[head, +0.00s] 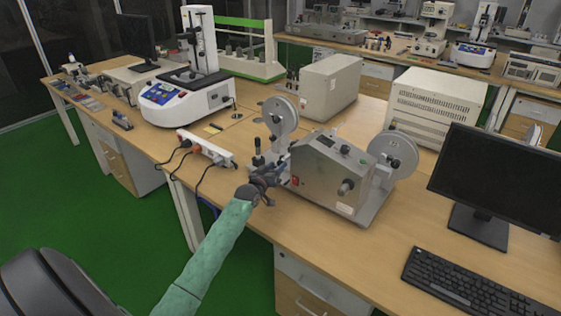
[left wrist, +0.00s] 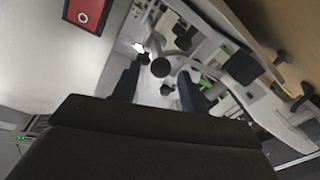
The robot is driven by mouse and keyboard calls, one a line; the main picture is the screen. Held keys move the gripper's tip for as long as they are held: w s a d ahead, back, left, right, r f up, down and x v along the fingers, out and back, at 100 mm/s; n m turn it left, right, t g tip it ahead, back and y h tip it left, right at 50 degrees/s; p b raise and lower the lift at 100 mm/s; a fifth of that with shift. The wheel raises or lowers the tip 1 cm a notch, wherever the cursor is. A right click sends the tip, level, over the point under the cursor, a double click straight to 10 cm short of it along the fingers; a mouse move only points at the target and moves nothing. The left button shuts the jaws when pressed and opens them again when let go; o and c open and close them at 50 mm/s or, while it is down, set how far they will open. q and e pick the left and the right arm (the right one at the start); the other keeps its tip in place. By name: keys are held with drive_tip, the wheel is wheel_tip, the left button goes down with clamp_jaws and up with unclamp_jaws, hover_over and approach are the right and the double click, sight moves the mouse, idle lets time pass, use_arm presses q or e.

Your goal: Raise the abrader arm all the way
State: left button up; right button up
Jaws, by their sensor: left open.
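The abrader (head: 325,175) is a grey metal machine with a red switch, a black knob and two reels, standing on the bench. Its grey side panel (left wrist: 60,60) with the red switch fills the left of the left wrist view. My left gripper (head: 274,172) is at the machine's left end, below the left reel (head: 281,116). In the left wrist view its two dark fingers (left wrist: 157,88) are apart, with a round black knob (left wrist: 160,67) on light metal parts showing between them. I cannot tell whether they touch it. The arm's exact outline is partly hidden by my gripper.
A white power strip (head: 207,148) with cables lies left of the gripper. A white tester (head: 187,98) stands farther left. Beige boxes (head: 331,85) stand behind. A monitor (head: 500,180) and keyboard (head: 458,285) are at right. Bare bench lies in front of the abrader.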

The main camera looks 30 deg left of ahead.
sight(278, 164)
use_arm(q)
drive_tip(key=shift+w+a, duration=0.15)
drive_tip(key=shift+w, duration=1)
drive_tip(key=shift+w+p, duration=0.3)
drive_tip(key=shift+w, duration=0.25)
use_arm(e)
drive_tip(key=f, duration=0.3)
drive_tip(key=shift+w+a+f, duration=0.1)
drive_tip(key=shift+w+f, duration=0.05)
drive_tip(key=shift+w, duration=0.1)
use_arm(q)
drive_tip(key=shift+f, duration=0.1)
drive_tip(key=shift+c, duration=0.2)
clamp_jaws()
